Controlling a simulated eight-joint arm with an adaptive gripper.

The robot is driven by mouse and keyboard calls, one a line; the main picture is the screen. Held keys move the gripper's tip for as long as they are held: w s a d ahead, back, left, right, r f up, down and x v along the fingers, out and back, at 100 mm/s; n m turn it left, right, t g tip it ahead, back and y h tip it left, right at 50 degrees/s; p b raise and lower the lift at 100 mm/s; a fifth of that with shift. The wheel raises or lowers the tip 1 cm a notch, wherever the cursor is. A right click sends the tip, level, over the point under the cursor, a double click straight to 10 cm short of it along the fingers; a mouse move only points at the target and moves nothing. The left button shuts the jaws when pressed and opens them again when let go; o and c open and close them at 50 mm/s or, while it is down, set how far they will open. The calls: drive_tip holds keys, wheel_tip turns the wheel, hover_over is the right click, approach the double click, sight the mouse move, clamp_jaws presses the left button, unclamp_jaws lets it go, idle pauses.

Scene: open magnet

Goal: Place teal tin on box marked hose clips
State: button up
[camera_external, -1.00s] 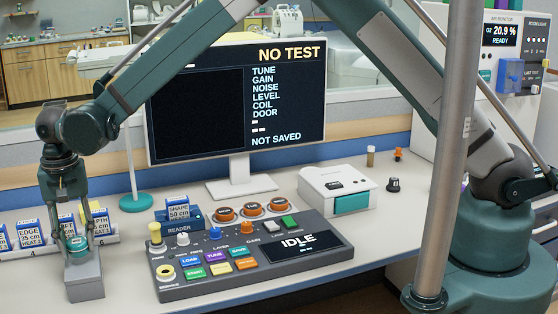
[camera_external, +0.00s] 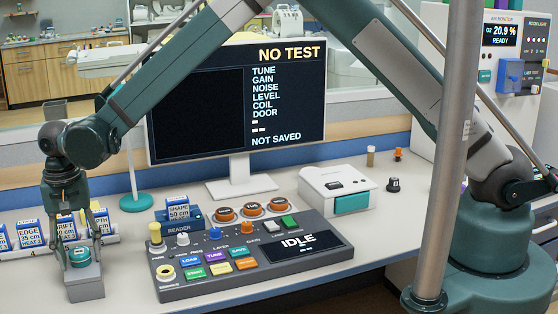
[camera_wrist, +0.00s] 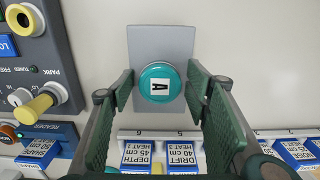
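The teal tin (camera_external: 79,257) stands upright on top of a grey box (camera_external: 86,287) at the table's left front. In the wrist view the tin (camera_wrist: 160,82) shows its round teal lid with a white label and a black mark, over the grey box (camera_wrist: 160,40). I see no readable hose clips marking on the box; the tin covers part of its top. My gripper (camera_external: 81,248) points down over the tin with a finger on each side. In the wrist view my gripper's fingers (camera_wrist: 158,76) are spread, with a small gap visible beside the tin.
A rack with several blue labelled blocks (camera_external: 28,233) lies close behind the gripper. The control console (camera_external: 250,258) and the reader (camera_external: 178,218) are to the right. A monitor (camera_external: 235,105) stands behind, and a white unit (camera_external: 337,187) stands right of it.

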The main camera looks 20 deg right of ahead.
sight(87, 248)
drive_tip(key=shift+r, duration=0.15)
wheel_tip(87, 248, up, 12)
drive_tip(key=p, duration=0.1)
idle(0.7)
idle(0.6)
drive_tip(key=shift+d, duration=0.1)
idle(0.3)
